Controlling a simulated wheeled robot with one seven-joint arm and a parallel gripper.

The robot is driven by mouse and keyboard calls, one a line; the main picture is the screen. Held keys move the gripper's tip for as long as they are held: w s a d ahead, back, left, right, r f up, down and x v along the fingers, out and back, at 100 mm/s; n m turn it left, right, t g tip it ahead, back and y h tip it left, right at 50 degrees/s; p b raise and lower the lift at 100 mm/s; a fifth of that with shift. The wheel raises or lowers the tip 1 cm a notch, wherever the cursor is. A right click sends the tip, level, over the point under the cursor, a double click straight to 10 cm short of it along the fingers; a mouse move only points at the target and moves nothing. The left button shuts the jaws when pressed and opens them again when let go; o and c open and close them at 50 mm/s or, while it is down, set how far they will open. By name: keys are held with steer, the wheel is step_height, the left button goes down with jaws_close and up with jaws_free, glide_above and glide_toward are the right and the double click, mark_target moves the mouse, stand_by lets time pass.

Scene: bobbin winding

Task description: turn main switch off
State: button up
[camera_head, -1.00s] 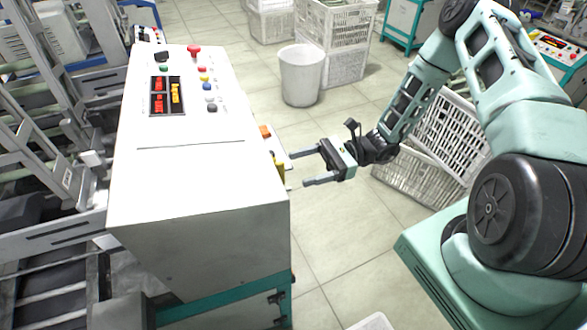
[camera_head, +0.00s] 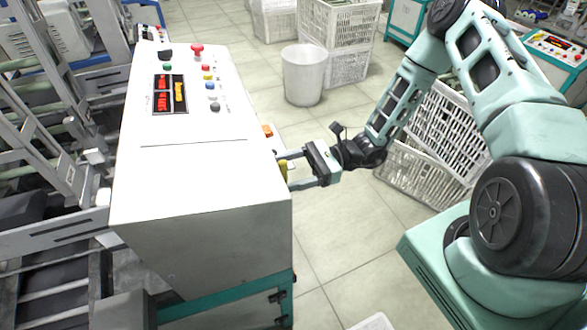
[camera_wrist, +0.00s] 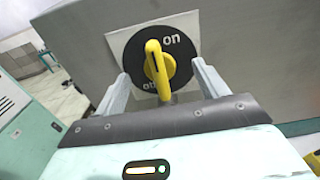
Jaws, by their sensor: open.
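The main switch is a yellow rotary handle (camera_wrist: 158,68) on a black round dial (camera_wrist: 182,50) with a white square plate, on the side of the machine cabinet. In the wrist view the handle stands near upright; "on" reads at its upper right and a partly covered "off" at its lower left. In the head view only a bit of the yellow handle (camera_head: 283,170) shows past the cabinet edge. My gripper (camera_wrist: 160,88) is open, with one finger on each side of the handle. The gap between fingers and handle looks clear. My gripper (camera_head: 286,170) also shows at the cabinet's right side.
The white control cabinet (camera_head: 195,175) has buttons and a red knob on top. An orange part (camera_head: 267,130) sits on its side beyond the switch. A white bin (camera_head: 303,75) and white crates (camera_head: 338,35) stand behind on the tiled floor.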

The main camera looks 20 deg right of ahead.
steer(key=shift+a, duration=0.65)
steer(key=shift+a, duration=0.15)
steer(key=c, duration=1.4)
steer(key=shift+o, duration=0.2)
steer(key=shift+n, duration=1.2)
steer(key=shift+n+b, duration=0.3)
steer(key=shift+n, duration=0.4)
